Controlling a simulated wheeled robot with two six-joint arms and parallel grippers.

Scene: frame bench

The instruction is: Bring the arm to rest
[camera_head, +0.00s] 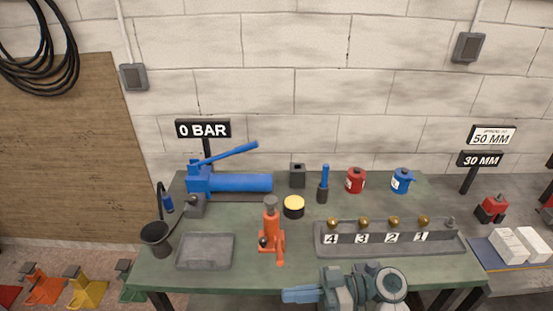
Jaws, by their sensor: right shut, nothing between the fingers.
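My right gripper (296,295) shows at the bottom of the view, low at the front edge of the green workbench (232,277). Its blue fingers point left and are shut with nothing between them. My grey wrist parts are to the right of the fingers and hide part of the bench's front edge. The gripper looks apart from the objects on the bench. An orange bottle jack (271,235) stands behind and to the left of it. My left gripper is not in view.
A numbered rack (327,251) with brass knobs lies behind my right wrist. A grey tray (205,251), black funnel (155,235), blue hand pump (240,183), yellow-topped puck (293,206), red can (355,181) and blue can (402,181) stand on the bench. A "0 BAR" sign (203,128) rises behind.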

